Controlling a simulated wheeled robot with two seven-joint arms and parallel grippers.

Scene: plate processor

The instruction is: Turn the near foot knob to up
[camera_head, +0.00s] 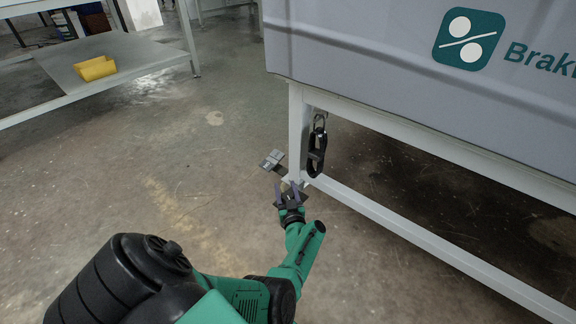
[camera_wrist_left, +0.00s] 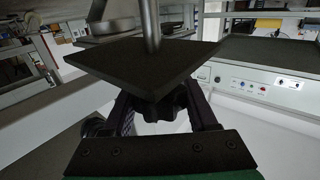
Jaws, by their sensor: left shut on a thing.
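In the left wrist view, the near foot knob (camera_wrist_left: 168,101) is a dark lobed knob under a black square foot plate (camera_wrist_left: 145,62) with a metal rod rising from it. My left gripper's fingers lie on either side of the knob and are shut on it. The plate hides part of the knob and the fingertips. In the head view, my left gripper (camera_head: 289,190) is at the bottom of the machine frame's near white leg (camera_head: 296,130). The knob is too small and covered there to tell its setting. My right gripper is not in view.
A grey pedal-like plate (camera_head: 271,160) sits just left of the leg. A white lower rail (camera_head: 420,245) runs right from the leg. A table (camera_head: 120,52) with a yellow tray (camera_head: 95,68) stands back left. The floor between is clear.

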